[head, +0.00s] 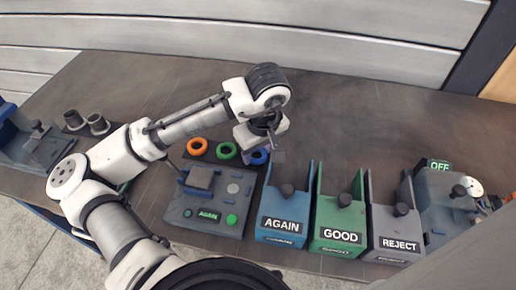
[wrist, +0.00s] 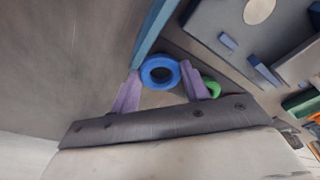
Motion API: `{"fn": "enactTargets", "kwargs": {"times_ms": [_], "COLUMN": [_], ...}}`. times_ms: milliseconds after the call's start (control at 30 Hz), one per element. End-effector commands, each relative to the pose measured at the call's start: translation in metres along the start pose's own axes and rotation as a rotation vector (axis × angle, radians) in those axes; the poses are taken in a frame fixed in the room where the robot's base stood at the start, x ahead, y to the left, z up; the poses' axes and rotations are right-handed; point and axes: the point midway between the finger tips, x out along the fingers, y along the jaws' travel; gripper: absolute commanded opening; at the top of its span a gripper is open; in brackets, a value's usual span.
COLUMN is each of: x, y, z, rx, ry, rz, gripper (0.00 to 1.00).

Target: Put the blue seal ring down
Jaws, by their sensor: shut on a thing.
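The blue seal ring (wrist: 160,58) sits between the two purple fingers of my gripper (wrist: 163,84) in the wrist view. My gripper is shut on it. In the head view the blue ring (head: 259,157) shows just below my gripper (head: 268,153), beside the green seal ring (head: 218,151) and the orange seal ring (head: 189,147). The green ring also shows partly behind the right finger in the wrist view (wrist: 213,88). My gripper partly hides the blue ring in the head view. I cannot tell whether the ring touches the surface below.
A grey fixture with an AGAIN panel (head: 180,213) stands in front of the rings. Bins marked AGAIN (head: 283,226), GOOD (head: 340,235) and REJECT (head: 399,244) stand right of it. Two dark pipe pieces (head: 98,124) stand at the left. The table behind the bins is clear.

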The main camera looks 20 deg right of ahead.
Motion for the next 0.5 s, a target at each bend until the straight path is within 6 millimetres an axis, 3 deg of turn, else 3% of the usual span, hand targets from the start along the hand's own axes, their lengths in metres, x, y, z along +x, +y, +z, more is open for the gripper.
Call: {"fn": "enactTargets", "kwargs": {"times_ms": [167, 200, 300, 367, 500], "x": [0.0033, 0.0037, 0.0029, 0.0028, 0.0027], "y": [0.0002, 0.0002, 0.0002, 0.0002, 0.0001], "z": [0.0007, 0.0007, 0.0005, 0.0005, 0.0005], "rx": [0.000, 0.000, 0.000, 0.000, 0.000], "ry": [-0.001, -0.001, 0.000, 0.000, 0.000], "rz": [0.000, 0.001, 0.000, 0.000, 0.000], "gripper": [0.24, 0.47, 0.60, 0.68, 0.68]}}
